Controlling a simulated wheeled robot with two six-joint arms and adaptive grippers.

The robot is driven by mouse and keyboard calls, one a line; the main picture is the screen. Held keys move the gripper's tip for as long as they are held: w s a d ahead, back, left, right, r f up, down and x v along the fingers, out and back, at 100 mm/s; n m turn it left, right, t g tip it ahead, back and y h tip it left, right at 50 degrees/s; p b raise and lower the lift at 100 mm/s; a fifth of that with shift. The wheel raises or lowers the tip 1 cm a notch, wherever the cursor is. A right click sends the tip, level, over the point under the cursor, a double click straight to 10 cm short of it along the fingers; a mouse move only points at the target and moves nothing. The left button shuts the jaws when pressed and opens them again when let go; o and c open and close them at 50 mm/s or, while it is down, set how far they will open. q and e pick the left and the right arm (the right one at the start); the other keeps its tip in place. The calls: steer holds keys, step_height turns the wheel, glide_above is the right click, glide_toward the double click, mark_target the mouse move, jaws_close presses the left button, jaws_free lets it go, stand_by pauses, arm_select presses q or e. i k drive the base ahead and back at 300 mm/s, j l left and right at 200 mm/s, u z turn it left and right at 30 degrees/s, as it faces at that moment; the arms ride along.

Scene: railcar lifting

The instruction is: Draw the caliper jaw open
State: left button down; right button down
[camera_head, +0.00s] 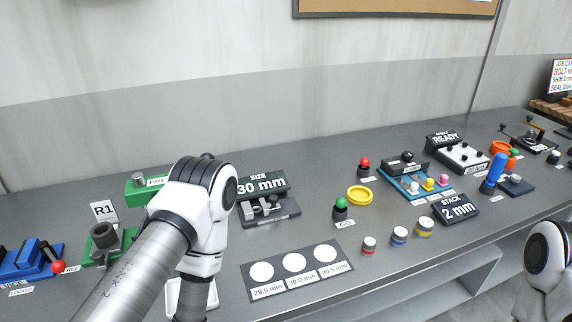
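The caliper (268,211) is a grey metal device on a dark base, standing below a black sign (263,185) that reads "SIZE 30 mm". Its left part is close behind my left arm in the picture, and I cannot tell how far its jaw is open. My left arm comes in from the lower left, bends in front of the caliper's left side and points down to the bottom edge. Its gripper fingers do not show. Only a white link of my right arm shows at the right edge; its gripper is out of view.
A card with three white circles (295,262) lies in front of the caliper. Right of it are several small coloured weights (399,236), a green button (340,205) and a yellow ring (359,196). A blue vise (24,259) and green fixture (103,240) stand left.

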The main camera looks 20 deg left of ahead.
mark_target(273, 206)
steer(key=u, duration=0.7)
